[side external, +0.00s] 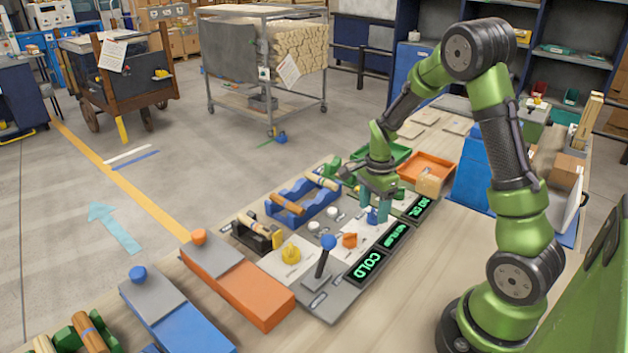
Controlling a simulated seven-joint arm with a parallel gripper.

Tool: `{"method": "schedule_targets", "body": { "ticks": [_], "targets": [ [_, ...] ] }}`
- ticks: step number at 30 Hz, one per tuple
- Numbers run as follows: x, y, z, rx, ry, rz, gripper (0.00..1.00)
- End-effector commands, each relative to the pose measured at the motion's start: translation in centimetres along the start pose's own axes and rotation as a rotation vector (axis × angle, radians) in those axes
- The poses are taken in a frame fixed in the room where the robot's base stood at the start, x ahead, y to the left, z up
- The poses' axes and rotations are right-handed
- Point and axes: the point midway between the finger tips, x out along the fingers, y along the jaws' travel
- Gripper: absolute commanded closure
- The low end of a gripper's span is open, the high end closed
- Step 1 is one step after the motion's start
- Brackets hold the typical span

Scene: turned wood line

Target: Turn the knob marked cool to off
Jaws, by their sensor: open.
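A grey control panel (340,293) lies on the wooden bench. It carries a yellow knob (291,254), an orange knob (349,240) and a blue knob (372,216). The knob labels are too small to read, so I cannot tell which is marked cool. My gripper (374,208) points down over the blue knob, its teal fingers open on either side of it. I cannot tell whether they touch it. The fingers hide part of this knob, and its pointer direction is unclear.
A lever with a blue ball (328,242) stands upright at the panel's near end. Green-lit displays, one reading COLD (366,266), line its right edge. A blue rack (290,212) with turned wood is on the left, an orange tray (425,166) behind. Orange (255,292) and blue boxes lie nearer.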

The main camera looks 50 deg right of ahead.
Motion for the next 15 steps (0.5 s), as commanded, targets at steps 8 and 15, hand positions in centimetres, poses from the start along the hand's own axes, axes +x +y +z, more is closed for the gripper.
{"method": "schedule_targets", "body": {
  "ticks": [8,15],
  "targets": [
    [2.0,0.0,0.0,0.000,0.000,0.000,0.37],
    [2.0,0.0,0.0,-0.001,0.000,-0.001,0.37]
  ]
}}
